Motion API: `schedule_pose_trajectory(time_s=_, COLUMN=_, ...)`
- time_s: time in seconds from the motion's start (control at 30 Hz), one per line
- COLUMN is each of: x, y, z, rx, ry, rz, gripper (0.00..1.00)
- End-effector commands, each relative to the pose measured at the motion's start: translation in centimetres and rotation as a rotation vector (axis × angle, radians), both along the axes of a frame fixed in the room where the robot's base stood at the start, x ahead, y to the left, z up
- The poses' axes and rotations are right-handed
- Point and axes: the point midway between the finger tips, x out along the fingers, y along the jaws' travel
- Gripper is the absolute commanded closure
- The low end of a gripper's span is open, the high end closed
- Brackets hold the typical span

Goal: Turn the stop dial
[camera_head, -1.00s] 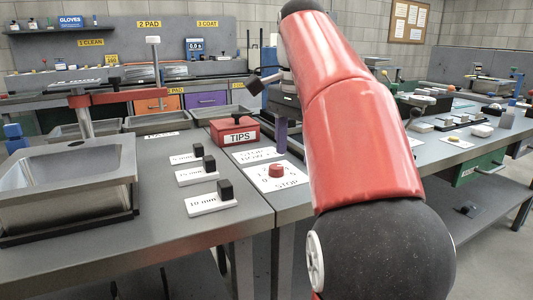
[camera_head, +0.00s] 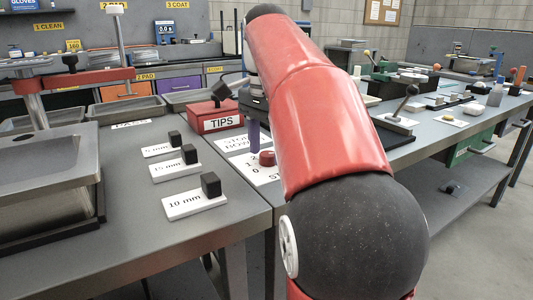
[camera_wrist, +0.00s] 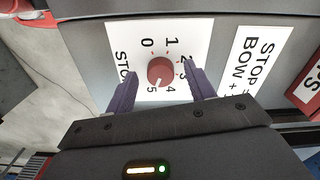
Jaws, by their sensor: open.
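The stop dial (camera_wrist: 160,72) is a round red knob on a white card (camera_wrist: 140,38) marked 0 to 5 and STOP. In the wrist view a pale pointer mark on the knob faces down, near the 5. In the head view the dial (camera_head: 267,158) stands on the bench, its card partly hidden by my arm. My gripper (camera_wrist: 157,82) is open, its two purple fingers apart on either side of the dial in the wrist view. I cannot tell whether they touch it. In the head view a purple finger shows just left of and behind the dial.
The red TIPS box (camera_head: 215,117) stands behind and left. Black blocks on labelled cards, such as the 10 mm block (camera_head: 210,185), stand to the left. A STOP BOW card (camera_wrist: 255,62) lies beside the dial card. Bare bench lies in front of the blocks.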

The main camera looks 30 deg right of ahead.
Motion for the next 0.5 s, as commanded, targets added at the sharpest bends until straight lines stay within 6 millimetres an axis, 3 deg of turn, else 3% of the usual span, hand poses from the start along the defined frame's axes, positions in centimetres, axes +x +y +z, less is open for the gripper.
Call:
schedule_pose_trajectory(time_s=0.33, x=0.01, y=0.0, z=-0.52, rx=-0.001, ry=0.0, rz=0.001, gripper=0.46)
schedule_pose_trajectory(time_s=0.5, x=0.01, y=0.0, z=-0.51, rx=-0.001, ry=0.0, rz=0.001, gripper=0.68)
